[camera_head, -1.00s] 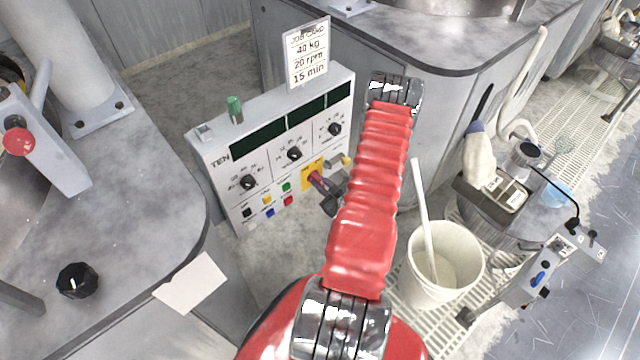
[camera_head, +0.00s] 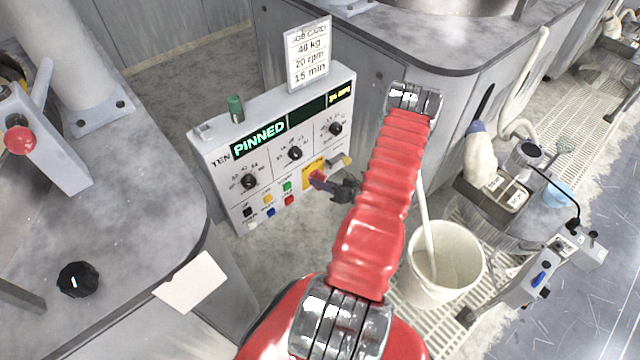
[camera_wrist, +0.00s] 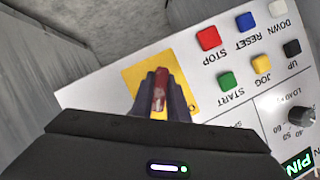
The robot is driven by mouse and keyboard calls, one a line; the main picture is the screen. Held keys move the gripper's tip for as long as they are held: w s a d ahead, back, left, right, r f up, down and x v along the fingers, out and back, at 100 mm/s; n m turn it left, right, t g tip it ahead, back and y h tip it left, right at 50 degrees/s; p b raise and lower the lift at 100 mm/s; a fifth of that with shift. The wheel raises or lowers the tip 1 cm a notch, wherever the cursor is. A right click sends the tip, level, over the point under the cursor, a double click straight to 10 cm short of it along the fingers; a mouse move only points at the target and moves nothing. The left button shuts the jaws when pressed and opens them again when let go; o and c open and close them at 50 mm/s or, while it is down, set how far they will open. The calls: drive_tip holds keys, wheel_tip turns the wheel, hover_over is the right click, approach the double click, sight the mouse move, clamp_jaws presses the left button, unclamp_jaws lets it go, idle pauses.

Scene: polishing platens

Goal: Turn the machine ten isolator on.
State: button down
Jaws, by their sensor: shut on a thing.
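The machine ten panel (camera_head: 228,183), marked "TEN", stands in the middle of the head view. Its left display (camera_head: 260,139) reads "PINNED" in green, and the right one (camera_head: 340,94) shows small yellow text. The isolator is a red handle (camera_head: 318,178) on a yellow plate (camera_head: 308,172) at the panel's lower right. My gripper (camera_head: 332,185) is at the handle. In the wrist view my gripper (camera_wrist: 160,95) is shut on the red handle (camera_wrist: 160,88), one dark finger on each side, over the yellow plate (camera_wrist: 133,80). The fingers hide part of the handle.
Coloured buttons (camera_head: 287,187) and knobs (camera_head: 249,181) sit left of the isolator. A job card (camera_head: 307,55) stands on top, beside a green knob (camera_head: 235,109). A white bucket (camera_head: 445,270) stands right of my arm. Grey benches flank the panel.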

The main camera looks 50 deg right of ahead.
drive_tip(key=shift+f+m+t+y, duration=0.1)
drive_tip(key=shift+m+t+y, duration=0.2)
drive_tip(key=shift+m+y, duration=0.35)
drive_tip(key=shift+m, duration=0.25)
drive_tip(key=c, duration=1.7)
unclamp_jaws()
drive_tip(key=shift+s, duration=0.1)
drive_tip(key=v, duration=1.3)
drive_tip(key=shift+s+a, duration=0.1)
drive_tip(key=shift+s, duration=0.2)
